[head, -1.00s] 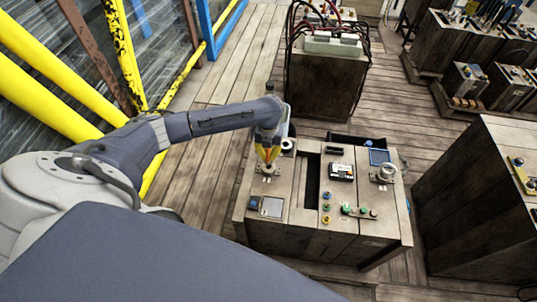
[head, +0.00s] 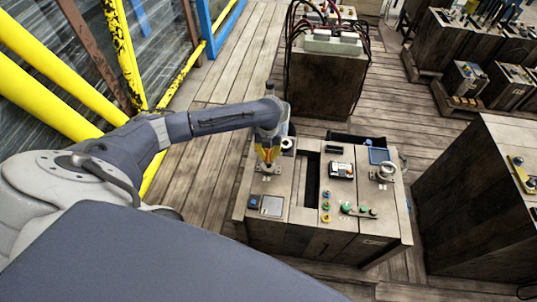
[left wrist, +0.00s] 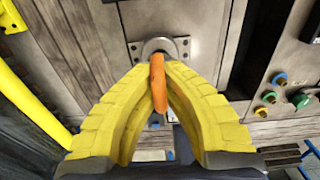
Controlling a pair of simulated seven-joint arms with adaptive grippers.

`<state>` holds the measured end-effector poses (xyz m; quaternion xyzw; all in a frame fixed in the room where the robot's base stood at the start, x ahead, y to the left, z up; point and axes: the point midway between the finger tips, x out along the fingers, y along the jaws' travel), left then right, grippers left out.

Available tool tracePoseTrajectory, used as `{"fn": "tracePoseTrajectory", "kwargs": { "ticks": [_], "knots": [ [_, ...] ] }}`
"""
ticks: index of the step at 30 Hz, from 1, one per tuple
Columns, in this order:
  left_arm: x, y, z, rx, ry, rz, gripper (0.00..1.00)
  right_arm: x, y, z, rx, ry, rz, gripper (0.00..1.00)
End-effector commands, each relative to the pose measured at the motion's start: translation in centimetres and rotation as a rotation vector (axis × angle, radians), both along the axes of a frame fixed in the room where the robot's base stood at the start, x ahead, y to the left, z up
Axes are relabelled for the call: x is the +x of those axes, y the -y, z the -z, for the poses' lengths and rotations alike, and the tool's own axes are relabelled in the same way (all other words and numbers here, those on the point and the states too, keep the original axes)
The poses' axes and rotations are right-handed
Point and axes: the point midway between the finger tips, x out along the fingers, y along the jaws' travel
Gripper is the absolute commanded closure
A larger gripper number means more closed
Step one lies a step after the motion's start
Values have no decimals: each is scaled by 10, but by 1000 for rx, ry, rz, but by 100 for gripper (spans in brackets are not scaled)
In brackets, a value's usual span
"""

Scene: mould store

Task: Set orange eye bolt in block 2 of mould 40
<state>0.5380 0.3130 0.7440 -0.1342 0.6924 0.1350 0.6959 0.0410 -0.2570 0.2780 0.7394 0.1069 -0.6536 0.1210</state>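My left gripper (head: 267,162) is over the left rear part of the near mould's top (head: 283,222). In the left wrist view its yellow fingers (left wrist: 158,90) are closed around the orange eye bolt (left wrist: 158,78). The bolt's far end overlaps a round grey fitting (left wrist: 157,48) on a metal plate on the mould's top. I cannot tell whether the bolt is inside the fitting or just above it. In the head view the gripper mostly hides the bolt. My right gripper is not in view.
The near mould's top carries a dark slot (head: 311,180), coloured knobs (head: 326,207), a meter (head: 342,170) and a grey round fitting (head: 385,171). A cabled box (head: 325,85) stands behind it. A large dark block (head: 475,200) stands right. Yellow rails (head: 55,75) are left.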

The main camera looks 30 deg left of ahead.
Motion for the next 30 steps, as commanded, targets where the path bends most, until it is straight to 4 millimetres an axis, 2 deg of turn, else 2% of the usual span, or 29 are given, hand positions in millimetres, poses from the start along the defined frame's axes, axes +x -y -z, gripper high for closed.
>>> {"fn": "tracePoseTrajectory", "kwargs": {
  "ticks": [30],
  "knots": [
    [0, 0, 10, -1, 1, 0, 100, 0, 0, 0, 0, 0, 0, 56]
  ]
}}
